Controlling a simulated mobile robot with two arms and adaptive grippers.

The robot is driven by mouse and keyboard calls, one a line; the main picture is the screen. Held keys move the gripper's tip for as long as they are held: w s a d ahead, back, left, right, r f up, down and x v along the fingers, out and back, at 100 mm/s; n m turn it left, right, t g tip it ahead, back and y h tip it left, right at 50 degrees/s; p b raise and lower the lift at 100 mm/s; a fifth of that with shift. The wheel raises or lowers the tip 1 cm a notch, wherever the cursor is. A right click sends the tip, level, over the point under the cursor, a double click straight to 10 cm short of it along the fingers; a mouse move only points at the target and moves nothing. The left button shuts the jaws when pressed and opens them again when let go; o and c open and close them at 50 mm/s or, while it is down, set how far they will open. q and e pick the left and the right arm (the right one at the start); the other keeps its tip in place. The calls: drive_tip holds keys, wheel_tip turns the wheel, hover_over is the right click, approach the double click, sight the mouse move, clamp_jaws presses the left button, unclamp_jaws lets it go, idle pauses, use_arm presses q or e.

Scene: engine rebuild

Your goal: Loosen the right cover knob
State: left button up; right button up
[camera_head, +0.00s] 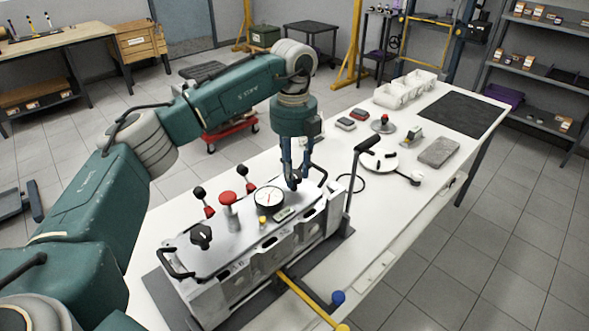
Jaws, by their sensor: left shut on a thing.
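The engine (262,258) sits on the white bench with a grey metal cover (237,237) on top. A black star-shaped cover knob (201,236) stands at the cover's left end. My left gripper (292,184) points straight down at the cover's right end, its fingers shut on the right cover knob, which is mostly hidden between them; only dark bits show. A round dial gauge (268,198) and a red-topped knob (228,198) are on the cover between the two ends. My right gripper is out of view.
Two black-balled levers (200,193) rise behind the cover. A tall black-handled lever (358,165) stands close to the right of my gripper. A yellow bar (311,300) juts out in front. White bins (405,92) and a dark mat (462,112) lie at the bench's far end.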

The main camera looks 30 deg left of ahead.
use_arm(q)
drive_tip(key=shift+s+a+n, duration=0.1)
drive_tip(key=shift+n, duration=1.6)
drive_tip(key=o, duration=1.2)
wheel_tip(320, 180, up, 12)
drive_tip(key=shift+f, duration=0.1)
